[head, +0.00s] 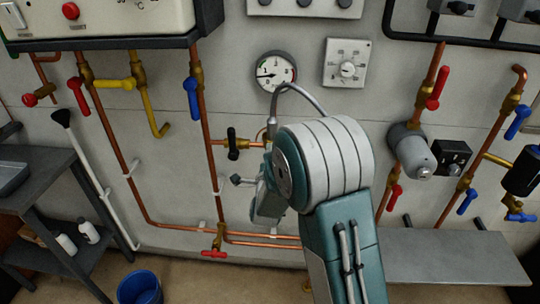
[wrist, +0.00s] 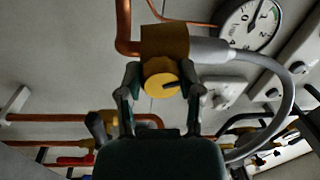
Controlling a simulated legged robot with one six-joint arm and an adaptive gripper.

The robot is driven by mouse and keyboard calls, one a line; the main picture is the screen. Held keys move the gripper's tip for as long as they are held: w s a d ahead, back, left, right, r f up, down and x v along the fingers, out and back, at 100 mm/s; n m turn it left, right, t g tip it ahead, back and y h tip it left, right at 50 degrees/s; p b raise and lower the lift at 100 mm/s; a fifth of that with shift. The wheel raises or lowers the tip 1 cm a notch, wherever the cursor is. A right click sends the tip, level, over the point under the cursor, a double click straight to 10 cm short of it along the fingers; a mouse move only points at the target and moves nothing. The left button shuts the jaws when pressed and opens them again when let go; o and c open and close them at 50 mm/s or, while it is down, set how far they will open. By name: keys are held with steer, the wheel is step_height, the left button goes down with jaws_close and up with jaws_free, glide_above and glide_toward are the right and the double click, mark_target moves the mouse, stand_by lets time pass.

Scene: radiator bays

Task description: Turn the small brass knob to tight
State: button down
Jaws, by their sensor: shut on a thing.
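The small brass knob (wrist: 162,84) is round, with a short dark line on its face pointing to the right in the wrist view. It sits on a larger brass body (wrist: 165,42) joined to a copper pipe and a grey hose. My gripper (wrist: 160,85) has one finger on each side of the knob and is shut on it. In the head view my arm's wrist covers the knob and the fingertips. No tight mark can be made out.
A round gauge (head: 275,71) and a white dial plate (head: 346,63) are on the wall above. A black-handled valve (head: 232,143) is close left of my wrist. Copper pipes with red and blue handles run on both sides. A grey bench (head: 450,262) stands at lower right.

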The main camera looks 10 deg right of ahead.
steer(key=m+h, duration=0.1)
steer(key=m, duration=0.5)
steer(key=m+g, duration=0.1)
steer(key=m, duration=0.5)
steer(key=shift+f+h, duration=0.15)
steer(key=shift+h, duration=0.25)
steer(key=m, duration=0.6)
steer(key=shift+s+d+g, duration=0.1)
steer(key=shift+g, duration=0.2)
steer(key=m, duration=0.5)
steer(key=shift+g, duration=0.3)
steer(key=shift+m, duration=0.3)
steer(key=shift+c, duration=2.4)
jaws_free()
steer(key=shift+o, duration=1.1)
